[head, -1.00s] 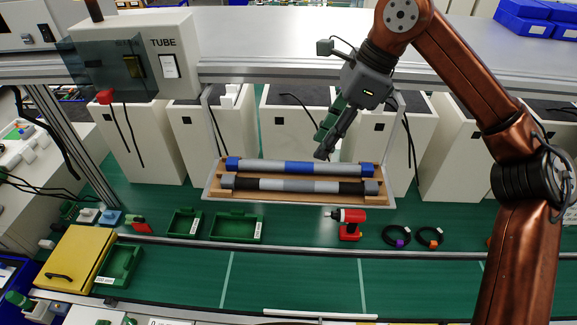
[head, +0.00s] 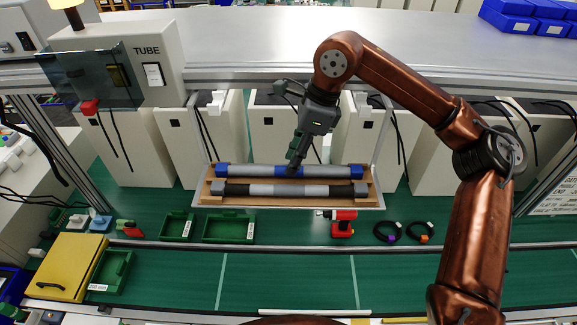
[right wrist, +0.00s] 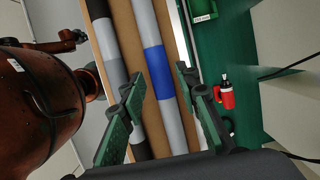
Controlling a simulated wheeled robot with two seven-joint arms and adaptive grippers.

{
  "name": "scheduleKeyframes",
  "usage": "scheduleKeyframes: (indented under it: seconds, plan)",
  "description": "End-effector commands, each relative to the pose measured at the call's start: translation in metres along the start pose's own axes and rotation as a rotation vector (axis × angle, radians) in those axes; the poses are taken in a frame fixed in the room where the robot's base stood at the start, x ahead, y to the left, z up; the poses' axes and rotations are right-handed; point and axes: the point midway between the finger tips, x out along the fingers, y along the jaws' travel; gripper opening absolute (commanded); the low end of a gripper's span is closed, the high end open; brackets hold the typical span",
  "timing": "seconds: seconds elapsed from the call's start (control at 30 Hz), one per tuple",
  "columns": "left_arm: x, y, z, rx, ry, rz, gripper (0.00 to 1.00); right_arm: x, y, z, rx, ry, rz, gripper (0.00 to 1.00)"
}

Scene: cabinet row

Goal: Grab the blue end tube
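The blue end tube (head: 252,171) lies at the back of a shallow wooden tray (head: 371,199). It is grey with blue end caps and a blue middle band. It also shows in the right wrist view (right wrist: 154,60), where its ends are out of sight. My right gripper (head: 293,168) is over the tube's middle, by the blue band. In the right wrist view its green fingers (right wrist: 160,77) are apart and empty, one on each side of the tube's line. I cannot tell whether they touch it. My left gripper is not in view.
A second tube (head: 275,190) with black sections and grey ends lies parallel in front, close by. A red tool (head: 342,224), cable rings (head: 388,232) and green bins (head: 229,229) stand nearer. Tall white boxes (head: 273,130) stand behind. The green bench front is mostly clear.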

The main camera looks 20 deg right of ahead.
Motion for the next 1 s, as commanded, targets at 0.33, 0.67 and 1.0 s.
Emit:
scheduleKeyframes:
  seconds: [0.33, 0.67, 1.0]
  plan:
    - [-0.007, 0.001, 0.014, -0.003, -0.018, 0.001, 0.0, 0.02, 0.0, 0.001, 0.0, -0.001, 0.0, 0.3]
    - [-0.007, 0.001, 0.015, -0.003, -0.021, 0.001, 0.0, 0.02, 0.0, 0.001, 0.0, -0.001, 0.0, 0.12]
    - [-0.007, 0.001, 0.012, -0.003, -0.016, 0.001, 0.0, 0.019, 0.0, 0.001, 0.0, -0.002, -0.001, 0.0]
